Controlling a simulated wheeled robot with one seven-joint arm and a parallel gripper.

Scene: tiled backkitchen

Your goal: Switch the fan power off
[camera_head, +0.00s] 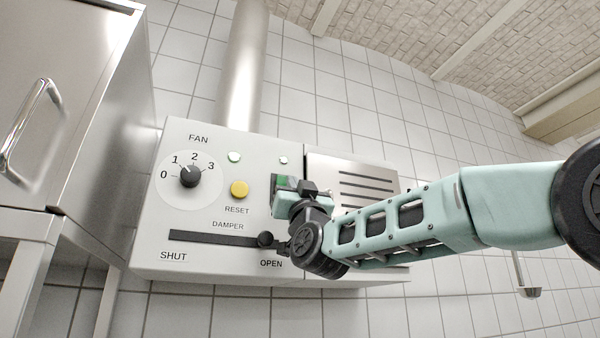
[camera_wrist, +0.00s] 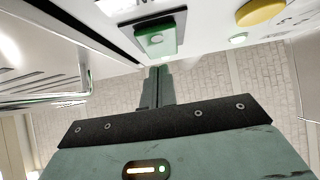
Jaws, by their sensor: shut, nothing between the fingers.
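The fan control box (camera_head: 222,150) is a pale metal panel on the tiled wall. A green rocker switch (camera_head: 280,181) sits at its right part, partly hidden by my gripper (camera_head: 291,200) in the head view. In the wrist view the green switch (camera_wrist: 157,40) shows clearly, with a round mark on its face. My gripper's closed fingers (camera_wrist: 158,72) point at the switch, with tips close to its lower edge in the picture. I cannot tell whether they touch it. The fingers hold nothing.
Left on the panel are a black fan dial (camera_head: 190,176) marked 0 to 3 and a yellow reset button (camera_head: 239,189). The damper lever (camera_head: 266,240) is at the OPEN end of its slot. A vented section (camera_head: 365,185) lies right, behind my arm. A steel cabinet (camera_head: 60,100) stands left.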

